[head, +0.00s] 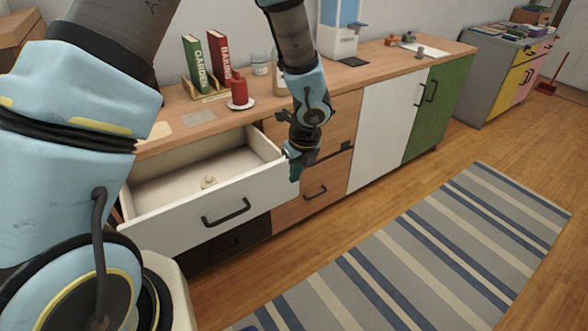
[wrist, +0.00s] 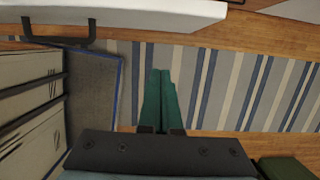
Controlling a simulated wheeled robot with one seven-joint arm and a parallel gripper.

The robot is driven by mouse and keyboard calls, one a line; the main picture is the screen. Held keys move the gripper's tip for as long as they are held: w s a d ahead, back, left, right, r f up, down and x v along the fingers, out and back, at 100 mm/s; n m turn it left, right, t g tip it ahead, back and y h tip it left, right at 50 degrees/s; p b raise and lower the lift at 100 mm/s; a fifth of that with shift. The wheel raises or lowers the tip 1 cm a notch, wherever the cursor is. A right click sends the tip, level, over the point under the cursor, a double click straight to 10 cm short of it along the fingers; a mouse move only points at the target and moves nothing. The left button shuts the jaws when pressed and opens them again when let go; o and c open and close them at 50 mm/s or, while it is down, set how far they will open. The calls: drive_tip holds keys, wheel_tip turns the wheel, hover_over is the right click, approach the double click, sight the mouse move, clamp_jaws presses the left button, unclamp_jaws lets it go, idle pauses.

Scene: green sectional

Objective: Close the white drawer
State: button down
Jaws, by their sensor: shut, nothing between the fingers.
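The white drawer (head: 165,218) is pulled out of the wooden cabinet in the head view, its inside showing. Its front has a black bar handle (head: 226,212). A small pale object (head: 208,182) lies inside. My gripper (head: 293,168) is at the right end of the drawer front, pointing down. I cannot tell whether it touches the drawer. In the wrist view the two green fingers (wrist: 160,100) are together, with nothing between them.
The countertop (head: 355,82) holds books (head: 206,65), a red candle (head: 238,90) and a glass. Wooden drawers (head: 312,190) are right of the white drawer, and a dark drawer (head: 225,245) is below it. A striped rug (head: 430,260) covers open floor in front.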

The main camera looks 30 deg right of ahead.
sight(283, 178)
drive_tip(key=w+f, duration=0.1)
drive_tip(key=f, duration=0.1)
drive_tip(key=w+f+p, duration=0.1)
drive_tip(key=w+f, duration=0.1)
drive_tip(key=w+a+f, duration=0.1)
drive_tip(key=shift+w+f, duration=0.35)
drive_tip(key=shift+f, duration=0.05)
drive_tip(key=shift+w+f+p, duration=0.1)
drive_tip(key=shift+w+p, duration=0.2)
drive_tip(key=shift+w, duration=0.15)
drive_tip(key=shift+w, duration=0.1)
